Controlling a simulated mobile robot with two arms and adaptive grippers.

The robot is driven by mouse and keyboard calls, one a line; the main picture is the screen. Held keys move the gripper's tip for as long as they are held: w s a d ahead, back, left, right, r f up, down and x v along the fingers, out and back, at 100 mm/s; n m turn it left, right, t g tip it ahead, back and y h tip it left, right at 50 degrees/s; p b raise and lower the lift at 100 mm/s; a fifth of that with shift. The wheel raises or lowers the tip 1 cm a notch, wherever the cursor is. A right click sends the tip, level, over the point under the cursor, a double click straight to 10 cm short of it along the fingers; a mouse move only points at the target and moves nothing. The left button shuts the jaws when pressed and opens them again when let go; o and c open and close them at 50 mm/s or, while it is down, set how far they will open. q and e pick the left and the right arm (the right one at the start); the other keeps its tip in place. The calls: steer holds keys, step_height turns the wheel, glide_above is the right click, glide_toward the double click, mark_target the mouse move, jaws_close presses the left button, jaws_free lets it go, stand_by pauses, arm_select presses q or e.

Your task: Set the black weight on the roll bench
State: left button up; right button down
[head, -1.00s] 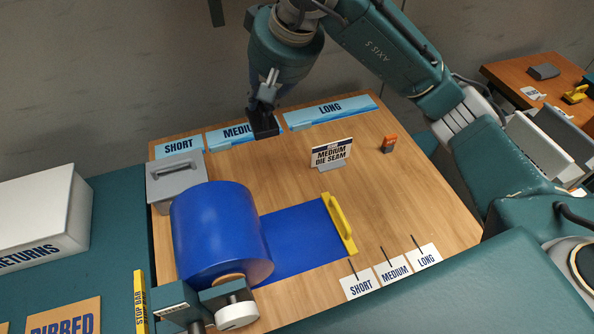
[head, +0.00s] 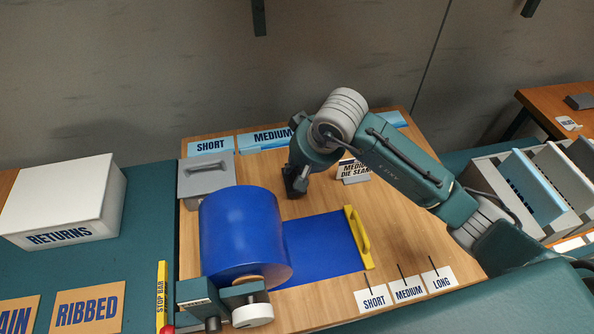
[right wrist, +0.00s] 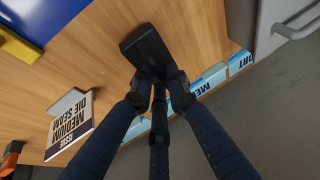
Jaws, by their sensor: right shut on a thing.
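The black weight (head: 294,183) is held at the end of my right gripper (head: 297,167), low over the bare wood between the blue label strips and the blue sheet. The weight (right wrist: 147,50) is in the right wrist view, with the fingers of my right gripper (right wrist: 160,88) shut on its near end. I cannot tell whether it touches the wood. The roll bench (head: 405,238) has a wooden top, also under the weight in the right wrist view (right wrist: 205,35). My left gripper is not in view.
A large blue roll (head: 243,235) lies at the bench's left, its sheet (head: 322,246) ending at a yellow bar (head: 358,237). A grey box (head: 206,178) stands behind the roll. The MEDIUM DIE SEAM sign (head: 354,170) is partly hidden behind my right arm. Wood right of the bar is clear.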

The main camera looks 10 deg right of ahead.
steer(key=shift+f, duration=0.95)
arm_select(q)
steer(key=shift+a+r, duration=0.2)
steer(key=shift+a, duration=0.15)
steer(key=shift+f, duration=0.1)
arm_select(e)
steer(key=shift+f, duration=0.15)
steer(key=c, duration=1.7)
jaws_free()
